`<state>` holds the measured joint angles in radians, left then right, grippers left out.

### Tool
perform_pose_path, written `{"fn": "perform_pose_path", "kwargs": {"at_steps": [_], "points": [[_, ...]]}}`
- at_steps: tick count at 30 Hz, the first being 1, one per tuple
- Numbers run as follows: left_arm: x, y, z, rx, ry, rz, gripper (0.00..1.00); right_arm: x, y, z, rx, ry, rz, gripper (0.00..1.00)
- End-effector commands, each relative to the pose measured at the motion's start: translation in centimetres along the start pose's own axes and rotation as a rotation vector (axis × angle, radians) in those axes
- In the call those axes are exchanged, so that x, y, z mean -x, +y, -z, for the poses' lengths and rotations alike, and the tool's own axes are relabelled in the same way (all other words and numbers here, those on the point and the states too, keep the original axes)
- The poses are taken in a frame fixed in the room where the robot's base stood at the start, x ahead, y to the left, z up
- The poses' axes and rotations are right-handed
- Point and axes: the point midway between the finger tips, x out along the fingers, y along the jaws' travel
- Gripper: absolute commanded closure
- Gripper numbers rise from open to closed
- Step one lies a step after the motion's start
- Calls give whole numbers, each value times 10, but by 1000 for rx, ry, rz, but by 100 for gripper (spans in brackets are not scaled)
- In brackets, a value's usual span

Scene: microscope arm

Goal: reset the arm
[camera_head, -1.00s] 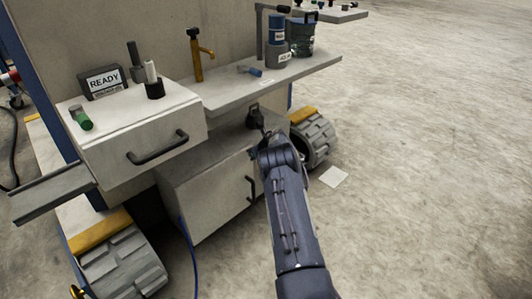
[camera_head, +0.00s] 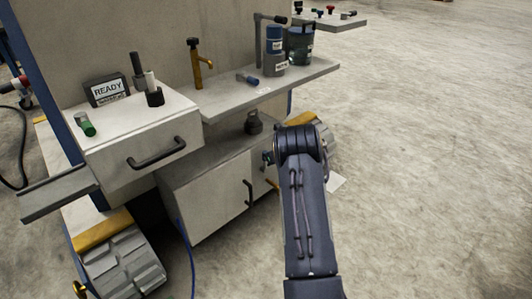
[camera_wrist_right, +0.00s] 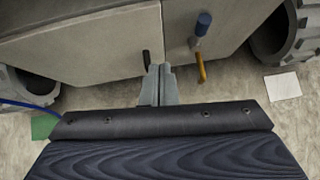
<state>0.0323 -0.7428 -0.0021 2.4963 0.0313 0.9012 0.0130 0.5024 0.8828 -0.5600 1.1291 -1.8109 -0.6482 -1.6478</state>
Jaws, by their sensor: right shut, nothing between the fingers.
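My right arm (camera_head: 303,200) comes in from the bottom of the head view and reaches toward the front of the cabinet. Its gripper is hidden there behind its own links. In the right wrist view my right gripper (camera_wrist_right: 161,72) is shut and empty. Its tips are in front of the cabinet doors, close in the picture to a dark door handle (camera_wrist_right: 146,58); whether they touch cannot be told. A blue-topped fitting with a brass-coloured hook (camera_wrist_right: 201,68) is right of the tips, apart from them. My left gripper is not in view.
The cabinet (camera_head: 205,200) has a drawer handle (camera_head: 156,150), a READY sign (camera_head: 107,89) and a shelf with canisters (camera_head: 275,48). A dark ringed object (camera_head: 254,124) sits on the lower ledge. Large wheels (camera_head: 125,265) flank it. The floor at right is open.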

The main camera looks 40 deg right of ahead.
Motion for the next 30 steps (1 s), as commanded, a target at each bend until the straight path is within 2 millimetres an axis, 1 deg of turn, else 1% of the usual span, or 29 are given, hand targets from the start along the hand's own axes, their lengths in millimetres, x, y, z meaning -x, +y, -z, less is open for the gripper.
{"fn": "perform_pose_path", "kwargs": {"at_steps": [3,8,10,11,14,17,18,20,21,22,23,24,26,27,29,30], "points": [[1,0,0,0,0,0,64,4,0,0,-1,0,-1,100],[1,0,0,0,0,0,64,4,0,1,-1,0,-1,100],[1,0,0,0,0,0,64,6,0,-3,-15,-8,4,100],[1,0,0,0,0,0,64,9,0,-7,-32,-18,10,100],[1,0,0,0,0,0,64,29,-1,-34,-177,-92,50,100],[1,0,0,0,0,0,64,73,0,-75,-486,-226,107,100],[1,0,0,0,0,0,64,95,3,-90,-654,-286,123,100],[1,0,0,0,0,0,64,130,11,-105,-923,-363,134,100],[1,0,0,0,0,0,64,152,19,-110,-1105,-401,132,100],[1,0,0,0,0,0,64,169,26,-111,-1242,-423,126,100],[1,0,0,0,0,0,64,184,35,-110,-1379,-437,118,100],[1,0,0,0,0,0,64,204,49,-106,-1560,-444,105,100],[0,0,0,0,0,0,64,232,75,-94,-1828,-430,83,100],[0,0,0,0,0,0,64,249,96,-82,-2000,-400,70,100],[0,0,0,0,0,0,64,272,130,-61,-2246,-331,61,100],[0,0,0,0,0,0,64,286,153,-46,-2388,-272,64,100]]}}
